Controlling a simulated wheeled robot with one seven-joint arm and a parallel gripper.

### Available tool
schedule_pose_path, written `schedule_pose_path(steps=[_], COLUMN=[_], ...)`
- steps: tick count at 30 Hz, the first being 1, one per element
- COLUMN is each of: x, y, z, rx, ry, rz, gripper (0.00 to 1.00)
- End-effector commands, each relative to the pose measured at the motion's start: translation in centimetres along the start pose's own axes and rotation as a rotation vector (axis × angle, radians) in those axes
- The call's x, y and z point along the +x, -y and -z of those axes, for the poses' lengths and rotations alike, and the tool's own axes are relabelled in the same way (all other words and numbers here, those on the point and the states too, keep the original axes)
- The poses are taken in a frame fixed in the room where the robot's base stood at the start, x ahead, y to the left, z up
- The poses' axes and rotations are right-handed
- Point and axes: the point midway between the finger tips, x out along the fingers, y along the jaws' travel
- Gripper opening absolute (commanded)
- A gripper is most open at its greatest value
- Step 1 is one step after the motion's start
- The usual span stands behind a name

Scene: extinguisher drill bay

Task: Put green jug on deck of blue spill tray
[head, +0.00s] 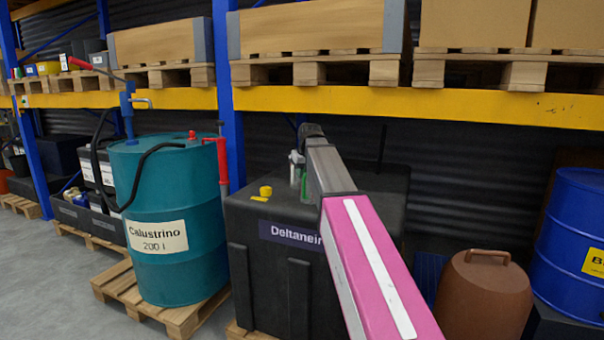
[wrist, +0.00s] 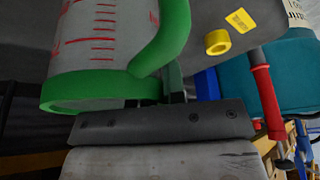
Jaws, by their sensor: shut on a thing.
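The green jug (wrist: 105,40) is a clear measuring jug with red marks and a green rim and handle. In the wrist view my gripper (wrist: 175,88) is shut on its green handle. In the head view my gripper (head: 301,165) is over the top of the black Deltanein tank, and only a sliver of the jug's green (head: 304,186) shows; my arm hides the rest. A blue ribbed surface (head: 428,272), which looks like the blue spill tray, shows low between the black tank and a brown container. Most of it is hidden by my arm and the container.
The black tank (head: 268,270) has a yellow cap (head: 265,191) on top. A teal drum (head: 170,215) with a red-handled pump stands left on a pallet (head: 180,318). The brown container (head: 485,300) and a blue drum (head: 575,235) stand right. A yellow shelf beam (head: 450,102) runs above.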

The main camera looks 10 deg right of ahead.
Motion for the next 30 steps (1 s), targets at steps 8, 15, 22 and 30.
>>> schedule_pose_path(steps=[8,15,22,30], x=[0.2,0.1,-1.3,-6.1], y=[0.0,0.0,0.0,0.0], z=[-0.1,-0.1,0.0,0.0], rx=[0.0,0.0,0.0,0.001], ry=[0.0,0.001,-0.001,-0.002], rz=[0.0,0.0,0.0,-0.001], gripper=[0.37,0.37,0.37,0.37])
